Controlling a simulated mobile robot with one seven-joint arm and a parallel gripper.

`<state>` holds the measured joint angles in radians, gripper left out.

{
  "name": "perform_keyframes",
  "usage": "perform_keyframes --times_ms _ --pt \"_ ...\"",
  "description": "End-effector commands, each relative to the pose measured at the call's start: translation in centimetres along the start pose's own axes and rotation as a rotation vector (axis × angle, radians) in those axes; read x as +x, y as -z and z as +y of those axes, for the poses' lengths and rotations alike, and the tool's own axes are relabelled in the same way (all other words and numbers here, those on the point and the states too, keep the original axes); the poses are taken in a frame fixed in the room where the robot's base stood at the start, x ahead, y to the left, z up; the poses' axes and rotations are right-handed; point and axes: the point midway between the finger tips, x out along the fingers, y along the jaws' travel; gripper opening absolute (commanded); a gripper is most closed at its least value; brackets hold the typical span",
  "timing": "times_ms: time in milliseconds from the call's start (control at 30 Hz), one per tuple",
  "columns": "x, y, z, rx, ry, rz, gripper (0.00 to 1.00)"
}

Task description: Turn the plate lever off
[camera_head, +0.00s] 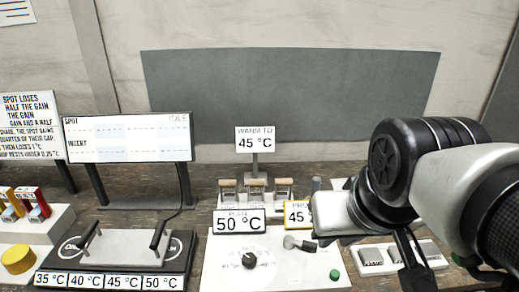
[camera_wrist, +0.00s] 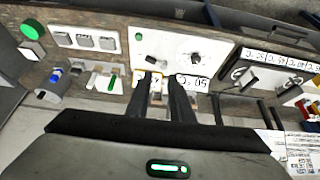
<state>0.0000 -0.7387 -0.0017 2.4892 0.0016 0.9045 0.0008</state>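A short grey lever (camera_head: 299,243) lies roughly sideways on the white panel (camera_head: 222,268), between a black knob (camera_head: 250,260) and a green button (camera_head: 334,274). It looks like the plate lever, though no readable label confirms this. In the wrist view the lever (camera_wrist: 156,62) shows as a small dark handle beyond my fingertips. My gripper (camera_wrist: 162,79) has its two dark fingers apart, with nothing seen between them. In the head view my gripper (camera_head: 412,255) points down at the right, apart from the lever.
Cards reading 50 °C (camera_head: 238,221) and 45 (camera_head: 298,214) stand behind the panel, near several tan-handled levers (camera_head: 256,184). A black plate with two upright handles (camera_head: 122,246) is at left. White switches (camera_head: 385,258) lie right of the panel.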

Motion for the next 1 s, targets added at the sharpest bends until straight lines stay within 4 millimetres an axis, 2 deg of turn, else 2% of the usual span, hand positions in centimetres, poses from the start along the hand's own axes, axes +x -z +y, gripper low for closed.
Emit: perform_keyframes --times_ms 33,100,267,467,700,867,1000 --pt "0.0 0.5 0.0 0.006 0.003 -0.011 0.11" --pt "0.1 1.4 0.1 0.020 0.008 -0.034 0.00" --pt "0.9 5.1 0.5 0.071 0.024 -0.118 0.00" --pt "3.5 10.4 1.5 0.150 0.035 -0.242 0.00" --pt "9.0 15.7 3.2 0.234 0.029 -0.387 0.00" --pt "13.9 18.2 4.3 0.281 0.013 -0.484 0.00" --pt "18.7 19.5 5.3 0.313 -0.006 -0.565 0.00"
